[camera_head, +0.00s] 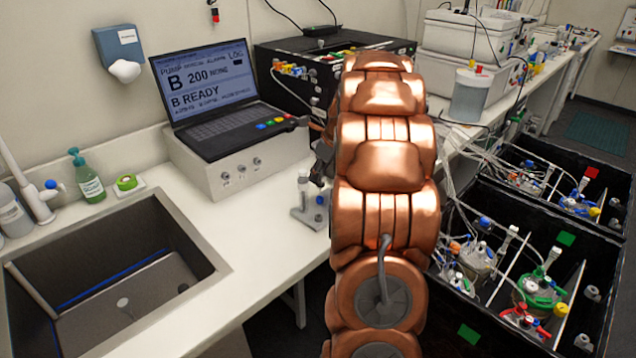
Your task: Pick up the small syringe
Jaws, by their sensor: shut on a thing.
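My gripper (321,165) shows only in part, as dark pieces at the left edge of my copper arm, above the bench and to the right of the laptop-like console. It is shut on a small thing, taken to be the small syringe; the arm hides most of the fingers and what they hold. Just below and left of it, a small grey stand (310,213) stands on the white bench, with a pale upright piece (303,190) at its left side. I cannot tell whether the held thing touches the stand.
The console (215,100) sits on a white box behind left, beside a black case (330,60). A sink (120,300) and a green soap bottle (88,178) are at left. Black bins (530,170) with tubed vessels stand at right. The bench front between sink and stand is clear.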

